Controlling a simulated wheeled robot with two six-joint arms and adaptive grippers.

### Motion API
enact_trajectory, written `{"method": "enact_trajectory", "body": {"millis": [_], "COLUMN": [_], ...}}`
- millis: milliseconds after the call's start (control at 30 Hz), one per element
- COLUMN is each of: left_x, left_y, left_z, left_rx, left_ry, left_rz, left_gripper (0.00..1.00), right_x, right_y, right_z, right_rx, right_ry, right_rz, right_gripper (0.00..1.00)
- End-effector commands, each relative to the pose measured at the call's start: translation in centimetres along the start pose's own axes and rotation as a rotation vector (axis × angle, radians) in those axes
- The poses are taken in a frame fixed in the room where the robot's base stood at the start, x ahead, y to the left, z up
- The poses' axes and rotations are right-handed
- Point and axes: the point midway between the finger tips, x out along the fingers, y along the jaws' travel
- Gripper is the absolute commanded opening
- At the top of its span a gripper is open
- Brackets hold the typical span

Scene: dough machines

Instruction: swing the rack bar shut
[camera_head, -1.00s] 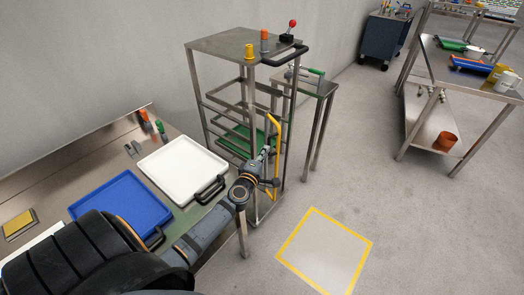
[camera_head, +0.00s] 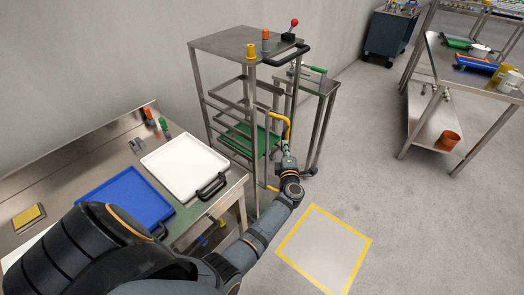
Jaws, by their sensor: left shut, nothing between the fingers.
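The rack (camera_head: 252,120) is a tall steel frame with a flat top, standing in the middle. Its yellow bar (camera_head: 280,115) is a bent rod on the near side. The bar's upper part stands out to the right and its lower end shows low beside the near post. My left gripper (camera_head: 287,150) is shut and empty at the bar's outer upright. It hides part of the bar, and I cannot tell whether they touch. My left arm reaches in from the lower left. My right gripper is not in view.
A steel bench at left holds a white tray (camera_head: 185,165) and a blue tray (camera_head: 127,198). A small steel table (camera_head: 318,84) stands behind the rack. Yellow tape marks a floor square (camera_head: 325,248).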

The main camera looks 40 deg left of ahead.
Motion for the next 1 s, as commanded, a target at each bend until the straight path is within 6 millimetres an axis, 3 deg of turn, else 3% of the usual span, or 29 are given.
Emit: {"method": "enact_trajectory", "body": {"millis": [500,1000], "left_x": [4.1,4.9], "left_y": [-0.2,0.0], "left_z": [4.3,4.8], "left_rx": [0.0,0.0], "left_ry": [-0.001,-0.002], "left_rz": [0.0,-0.001], "left_gripper": [0.0,0.0], "right_x": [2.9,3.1], "right_y": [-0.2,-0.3], "right_z": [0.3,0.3], "right_rx": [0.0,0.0], "right_ry": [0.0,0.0], "right_rz": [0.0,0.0], "right_gripper": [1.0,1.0]}}
